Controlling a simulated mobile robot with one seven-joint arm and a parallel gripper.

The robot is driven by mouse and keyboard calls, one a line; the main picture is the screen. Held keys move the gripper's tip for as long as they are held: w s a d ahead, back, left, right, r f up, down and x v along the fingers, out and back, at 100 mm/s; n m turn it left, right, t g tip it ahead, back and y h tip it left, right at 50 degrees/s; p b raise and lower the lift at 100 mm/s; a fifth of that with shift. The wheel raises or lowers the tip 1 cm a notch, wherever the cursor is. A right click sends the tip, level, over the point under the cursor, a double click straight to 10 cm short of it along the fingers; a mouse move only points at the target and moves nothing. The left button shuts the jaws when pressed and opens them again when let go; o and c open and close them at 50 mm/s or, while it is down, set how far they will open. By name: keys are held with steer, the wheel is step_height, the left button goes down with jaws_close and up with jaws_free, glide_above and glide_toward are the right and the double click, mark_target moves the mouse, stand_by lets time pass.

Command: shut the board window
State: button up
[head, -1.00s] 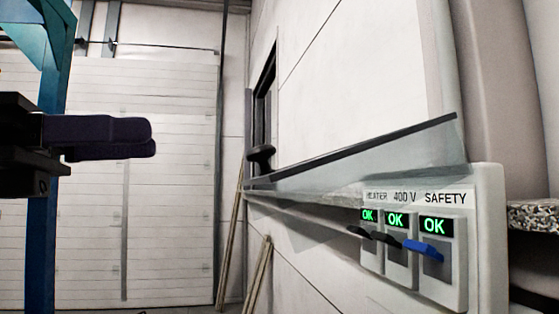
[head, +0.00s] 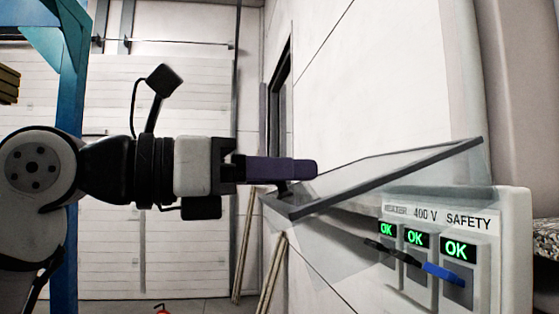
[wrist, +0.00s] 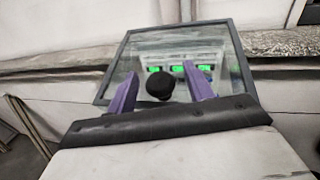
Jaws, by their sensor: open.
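The board window (head: 390,182) is a clear pane in a dark frame. In the head view it stands out, tilted, from the labelled board (head: 512,240), so it is open. In the wrist view the window frame (wrist: 245,70) surrounds the green displays seen through the pane. A round black knob (wrist: 160,86) on the window sits between my gripper's two purple fingers, with a gap visible on each side. My gripper (head: 314,168) is open at the window's left end in the head view. It largely hides the knob there.
Under the pane, the board has three green OK displays (head: 458,250), with black levers and a blue lever (head: 443,273). Leaning poles (head: 272,262) stand at the wall below the window. A speckled ledge (head: 548,232) is at the right edge.

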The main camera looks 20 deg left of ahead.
steer(key=shift+w+d, duration=0.2)
jaws_close()
stand_by(0.3)
steer(key=shift+f, duration=0.15)
